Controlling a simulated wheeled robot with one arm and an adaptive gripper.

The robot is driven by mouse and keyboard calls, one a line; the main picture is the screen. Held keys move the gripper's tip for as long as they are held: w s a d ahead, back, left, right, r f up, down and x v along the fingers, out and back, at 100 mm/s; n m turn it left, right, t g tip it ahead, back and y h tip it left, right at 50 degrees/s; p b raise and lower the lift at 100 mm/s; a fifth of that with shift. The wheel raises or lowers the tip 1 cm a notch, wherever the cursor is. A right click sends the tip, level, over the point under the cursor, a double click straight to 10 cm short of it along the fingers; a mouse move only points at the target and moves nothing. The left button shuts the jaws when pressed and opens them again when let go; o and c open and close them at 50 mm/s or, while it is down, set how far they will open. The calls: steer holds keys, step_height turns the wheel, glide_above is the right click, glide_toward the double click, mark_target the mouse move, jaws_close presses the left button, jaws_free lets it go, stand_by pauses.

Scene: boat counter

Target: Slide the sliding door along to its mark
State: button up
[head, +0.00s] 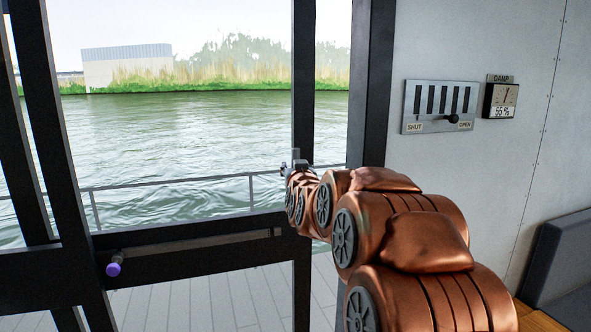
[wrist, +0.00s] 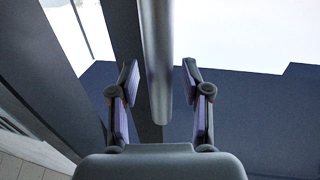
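The sliding door (head: 302,75) is a dark-framed glass panel in the head view, with water seen through it. A grey metal bar (wrist: 156,60), which looks like its handle, runs between my gripper's fingers in the wrist view. My gripper (wrist: 160,85) is open, one finger on each side of the bar, with a gap visible on both sides. In the head view my gripper (head: 291,168) is small at the door's right upright, partly hidden by my copper-coloured arm. I cannot make out the mark for certain.
A purple-ended knob (head: 114,268) sticks out from the dark lower rail at the left. On the right wall are a slotted SHUT/OPEN panel (head: 440,107) and a DAMP gauge (head: 501,98) reading 55 %. A dark seat (head: 562,262) stands at the lower right.

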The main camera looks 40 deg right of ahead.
steer(key=shift+s, duration=0.1)
steer(key=v, duration=1.1)
steer(key=shift+s+a, duration=0.25)
steer(key=shift+s, duration=0.1)
stand_by(0.6)
steer(key=s+a+f+n+g+y+p, duration=0.15)
steer(key=s+a+f+g+y, duration=0.25)
steer(key=a+f, duration=0.5)
steer(key=s+a+f+n+g+y+p, duration=0.1)
steer(key=s+a+f+n+g+y, duration=0.2)
steer(key=a+f, duration=0.55)
steer(key=s+a+f+g, duration=0.2)
steer(key=s+g, duration=0.1)
steer(key=s, duration=0.5)
steer(key=s+a+f+n+g+y, duration=0.1)
steer(key=s+a+g, duration=0.2)
steer(key=s, duration=0.6)
steer(key=s+a+f+g+y+p, duration=0.1)
steer(key=s+a+f+g, duration=0.1)
steer(key=s, duration=0.6)
steer(key=shift+s+a+f+g, duration=0.35)
steer(key=shift+a+g, duration=0.4)
steer(key=shift+g, duration=0.45)
